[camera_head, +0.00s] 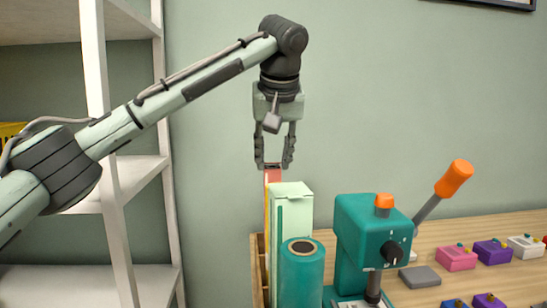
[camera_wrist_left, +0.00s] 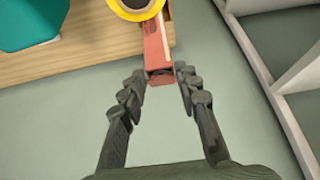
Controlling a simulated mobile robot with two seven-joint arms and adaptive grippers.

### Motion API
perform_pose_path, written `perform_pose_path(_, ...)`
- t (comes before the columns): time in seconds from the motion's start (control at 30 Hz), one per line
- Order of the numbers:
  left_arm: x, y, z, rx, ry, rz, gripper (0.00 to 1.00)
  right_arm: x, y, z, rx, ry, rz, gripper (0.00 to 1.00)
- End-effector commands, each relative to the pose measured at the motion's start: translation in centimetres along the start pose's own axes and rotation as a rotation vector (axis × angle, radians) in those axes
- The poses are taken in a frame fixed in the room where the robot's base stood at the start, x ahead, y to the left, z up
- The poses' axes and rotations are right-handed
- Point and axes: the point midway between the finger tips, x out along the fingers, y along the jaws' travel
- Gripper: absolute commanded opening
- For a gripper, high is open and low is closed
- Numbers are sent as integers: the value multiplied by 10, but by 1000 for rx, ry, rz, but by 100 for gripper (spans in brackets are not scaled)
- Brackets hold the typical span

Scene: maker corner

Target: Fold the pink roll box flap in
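The pink roll box (camera_head: 272,176) is a narrow salmon-red upright box behind the pale green box in the head view; its lower part is hidden. The left wrist view shows its long side (camera_wrist_left: 155,48) and its darker top end. I cannot clearly tell how its flap stands. My left gripper (camera_head: 273,164) points down at the box's top. In the left wrist view its two fingers (camera_wrist_left: 160,76) stand apart on either side of that end, with narrow gaps, so it looks open. My right gripper is not in view.
A pale green box (camera_head: 291,197) and a teal roll (camera_head: 302,272) stand close in front. A teal press (camera_head: 372,235) with an orange-tipped lever is to the right. A yellow ring (camera_wrist_left: 135,6) is beside the pink box. White shelving (camera_head: 120,200) stands left.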

Motion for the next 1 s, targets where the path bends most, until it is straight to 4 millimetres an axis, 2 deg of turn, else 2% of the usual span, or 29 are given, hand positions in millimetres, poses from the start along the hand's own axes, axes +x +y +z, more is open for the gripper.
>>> perform_pose_path(0.03, 0, 0, 0, 0, 0, 0, 40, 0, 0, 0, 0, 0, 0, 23)
perform_pose_path(0.13, 0, 0, 0, 0, 0, 0, 52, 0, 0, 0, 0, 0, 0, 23)
perform_pose_path(0.43, -1, 0, 0, 0, 0, 0, 52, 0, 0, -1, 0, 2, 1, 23)
perform_pose_path(0.53, -9, 1, 0, 1, 1, 1, 52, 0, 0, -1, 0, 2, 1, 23)
perform_pose_path(0.67, -30, 1, 0, 1, 3, 2, 52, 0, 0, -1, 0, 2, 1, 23)
perform_pose_path(1.0, -100, 0, -1, 0, 5, -2, 52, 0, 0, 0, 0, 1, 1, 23)
